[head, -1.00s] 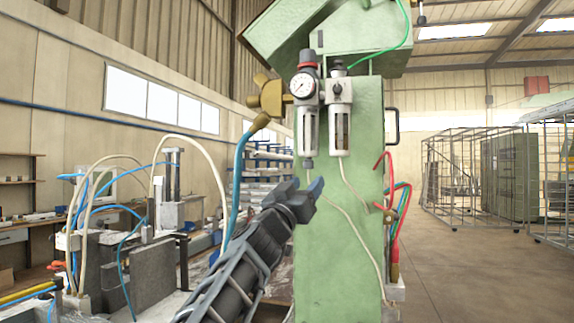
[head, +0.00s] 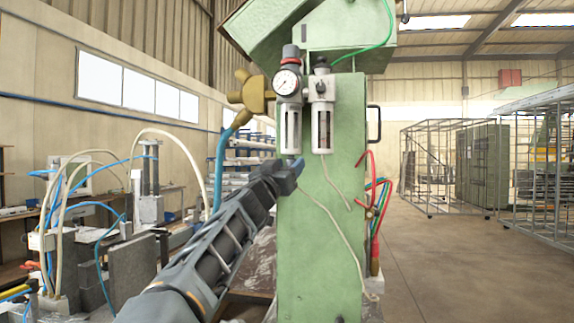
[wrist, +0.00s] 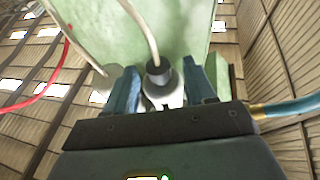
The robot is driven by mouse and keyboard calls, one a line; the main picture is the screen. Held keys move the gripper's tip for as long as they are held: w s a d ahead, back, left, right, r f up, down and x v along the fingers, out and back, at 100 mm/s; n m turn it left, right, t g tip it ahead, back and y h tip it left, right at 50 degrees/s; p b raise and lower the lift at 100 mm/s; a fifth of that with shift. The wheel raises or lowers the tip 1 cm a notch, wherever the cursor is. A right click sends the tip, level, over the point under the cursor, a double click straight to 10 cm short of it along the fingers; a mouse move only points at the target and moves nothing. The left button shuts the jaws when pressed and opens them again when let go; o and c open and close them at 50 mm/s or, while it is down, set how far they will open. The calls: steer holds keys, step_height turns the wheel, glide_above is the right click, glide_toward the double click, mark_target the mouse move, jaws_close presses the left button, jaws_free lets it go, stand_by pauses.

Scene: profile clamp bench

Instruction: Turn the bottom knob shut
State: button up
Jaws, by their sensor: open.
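The bottom knob (wrist: 158,72) is a small dark cylinder under the left clear bowl (head: 291,130) of the air unit on the green machine column. A pale hose runs from it. In the wrist view my gripper (wrist: 161,80) is open, with one blue finger on each side of the knob and gaps visible between. In the head view my gripper (head: 296,170) is just below the left bowl and partly hides the knob. Whether a finger touches the knob I cannot tell.
A pressure gauge (head: 286,82) and a second bowl (head: 322,128) sit close by. A brass fitting (head: 250,95) with a blue hose (head: 220,165) is to the left. Red hoses (head: 371,200) hang at the right. The floor at right is open.

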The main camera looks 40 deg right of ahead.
jaws_close()
stand_by(0.5)
steer(key=shift+s+t, duration=0.1)
steer(key=shift+t, duration=0.3)
steer(key=n+t+y+b, duration=0.4)
steer(key=n+y, duration=0.1)
steer(key=y, duration=0.3)
steer(key=d+n+t+y+b, duration=0.1)
steer(key=n+t+y+b, duration=0.3)
steer(key=y, duration=0.4)
steer(key=s+d+n+t+y+b, duration=0.1)
steer(key=n+t+y+b, duration=0.3)
steer(key=y, duration=0.4)
steer(key=shift+d+n+b, duration=0.2)
steer(key=shift+n+b, duration=0.35)
steer(key=shift+n, duration=0.45)
steer(key=shift+r+y, duration=0.15)
steer(key=shift+y, duration=0.25)
